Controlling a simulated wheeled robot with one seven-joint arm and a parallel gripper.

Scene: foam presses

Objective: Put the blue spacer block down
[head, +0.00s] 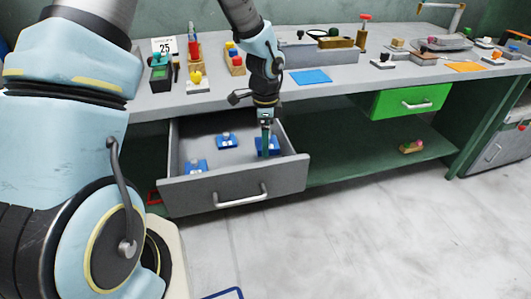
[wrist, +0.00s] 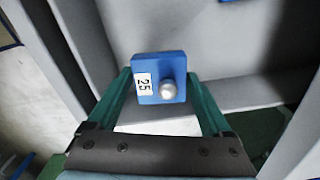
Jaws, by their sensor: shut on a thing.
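The blue spacer block (wrist: 146,66) has a silver knob and a white label reading 25. My gripper (wrist: 160,82) is shut on it, with one green finger at each side. In the head view my gripper (head: 267,151) points down into the open grey drawer (head: 235,190), at its right side. The held block (head: 275,147) shows partly behind the fingers. Whether it touches the drawer floor I cannot tell. Two other blue blocks are in the drawer, one at the back middle (head: 227,142) and one at the front left (head: 196,167).
The workbench (head: 340,75) above the drawer carries a card reading 25 (head: 164,46), a blue mat (head: 311,77), an orange mat (head: 464,67) and several small fixtures. A green drawer (head: 410,102) stands at the right. The drawer floor between the blocks is clear.

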